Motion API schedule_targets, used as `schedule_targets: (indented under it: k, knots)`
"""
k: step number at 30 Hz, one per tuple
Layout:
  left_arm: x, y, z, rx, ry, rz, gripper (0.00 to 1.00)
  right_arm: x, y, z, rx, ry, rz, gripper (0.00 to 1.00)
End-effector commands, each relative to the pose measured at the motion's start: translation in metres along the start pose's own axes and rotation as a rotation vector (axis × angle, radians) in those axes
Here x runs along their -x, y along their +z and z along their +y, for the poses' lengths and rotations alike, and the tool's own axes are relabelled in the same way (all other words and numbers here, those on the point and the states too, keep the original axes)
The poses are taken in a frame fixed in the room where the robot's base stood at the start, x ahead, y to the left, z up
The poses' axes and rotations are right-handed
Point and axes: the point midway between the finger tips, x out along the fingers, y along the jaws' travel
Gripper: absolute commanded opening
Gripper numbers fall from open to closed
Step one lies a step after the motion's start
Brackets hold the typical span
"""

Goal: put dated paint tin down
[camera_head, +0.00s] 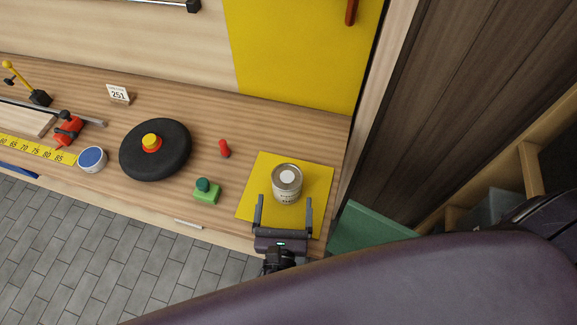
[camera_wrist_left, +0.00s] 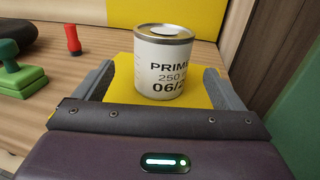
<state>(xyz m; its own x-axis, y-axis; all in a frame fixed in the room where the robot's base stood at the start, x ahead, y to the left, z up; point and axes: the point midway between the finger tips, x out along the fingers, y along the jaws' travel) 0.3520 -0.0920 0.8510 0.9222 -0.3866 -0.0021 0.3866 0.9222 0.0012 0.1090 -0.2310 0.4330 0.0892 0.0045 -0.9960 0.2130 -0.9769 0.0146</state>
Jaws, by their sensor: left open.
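The dated paint tin (camera_head: 287,186) stands upright on a yellow square mat (camera_head: 315,178) at the right end of the workbench. In the left wrist view the tin (camera_wrist_left: 163,68) shows a white label reading "PRIM", "250" and "06/2", partly cut off by its curve. My left gripper (camera_head: 283,203) is open, with one finger on each side of the tin's near part. The fingers (camera_wrist_left: 162,88) appear apart from the tin, with yellow mat visible beside it. My right gripper is not visible.
A green stamp (camera_head: 207,192) and a small red object (camera_head: 224,149) stand left of the mat. A black disc (camera_head: 170,160) with a yellow and red knob, a blue-topped tin (camera_head: 92,159) and a number card (camera_head: 118,94) are farther left. A dark wooden panel (camera_head: 455,90) borders the right.

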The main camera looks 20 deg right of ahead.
Motion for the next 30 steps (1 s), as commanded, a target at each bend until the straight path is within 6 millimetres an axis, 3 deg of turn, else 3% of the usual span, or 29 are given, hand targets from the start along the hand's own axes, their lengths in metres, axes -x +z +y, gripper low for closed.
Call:
schedule_targets:
  k: [5,21,29,30]
  knots:
    - [-0.008,0.0,0.0,0.001,0.0,0.0,0.91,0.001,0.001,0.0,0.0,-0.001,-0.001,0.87]
    - [-0.075,0.005,-0.003,0.001,0.0,0.001,0.91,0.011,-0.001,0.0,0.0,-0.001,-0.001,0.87]
    - [-0.078,0.004,-0.003,0.002,-0.001,0.002,0.91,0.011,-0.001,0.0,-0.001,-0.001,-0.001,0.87]
    - [-0.078,0.004,-0.003,0.002,-0.001,0.002,0.87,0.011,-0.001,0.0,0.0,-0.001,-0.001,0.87]
